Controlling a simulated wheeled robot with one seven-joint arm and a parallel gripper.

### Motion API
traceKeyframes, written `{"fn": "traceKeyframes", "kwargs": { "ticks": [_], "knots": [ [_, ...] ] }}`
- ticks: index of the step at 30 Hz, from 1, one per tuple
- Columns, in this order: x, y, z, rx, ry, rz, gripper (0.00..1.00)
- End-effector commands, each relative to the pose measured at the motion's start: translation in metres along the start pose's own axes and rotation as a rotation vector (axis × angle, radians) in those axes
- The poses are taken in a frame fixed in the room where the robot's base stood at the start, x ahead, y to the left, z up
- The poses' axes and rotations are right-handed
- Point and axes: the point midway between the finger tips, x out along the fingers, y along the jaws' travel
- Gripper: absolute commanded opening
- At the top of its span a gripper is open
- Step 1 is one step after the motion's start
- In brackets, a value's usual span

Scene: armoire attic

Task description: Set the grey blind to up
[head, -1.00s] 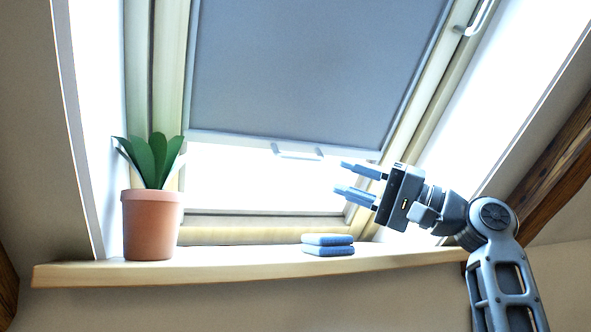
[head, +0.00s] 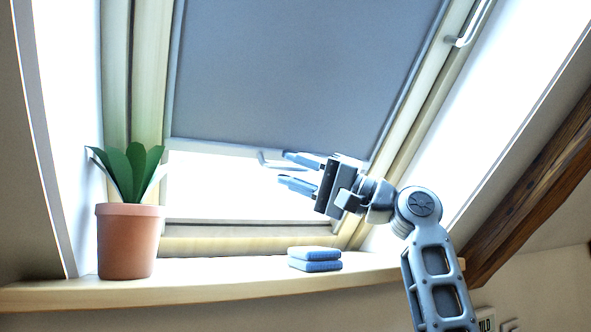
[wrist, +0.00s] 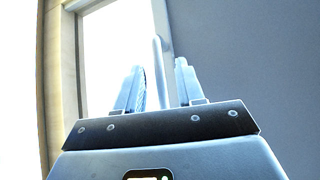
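The grey blind (head: 300,70) covers the upper part of the slanted roof window, with a bright strip of glass below it. A pale handle (head: 268,160) sits at its bottom bar, partly hidden by my gripper in the head view. My gripper (head: 291,169) is open, its two blue-grey fingers pointing left at the handle. In the wrist view the handle (wrist: 158,70) shows between the open fingers, and the blind (wrist: 240,60) fills the right side. I cannot tell whether the fingers touch the handle.
A potted plant (head: 128,240) stands at the left of the wooden sill (head: 220,279). Folded blue cloths (head: 315,259) lie on the sill below my gripper. A white window handle (head: 472,25) is at the upper right. A dark wooden beam (head: 535,190) slants at the right.

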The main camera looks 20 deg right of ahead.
Motion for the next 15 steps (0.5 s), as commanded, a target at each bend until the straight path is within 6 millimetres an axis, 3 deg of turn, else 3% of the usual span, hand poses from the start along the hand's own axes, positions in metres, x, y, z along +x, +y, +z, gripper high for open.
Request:
{"fn": "traceKeyframes", "kwargs": {
  "ticks": [3, 15],
  "knots": [
    [-0.0001, 0.0002, 0.0001, 0.000, 0.000, 0.000, 0.38],
    [-0.0004, 0.0004, 0.0001, 0.000, 0.000, 0.000, 0.00]
  ]
}}
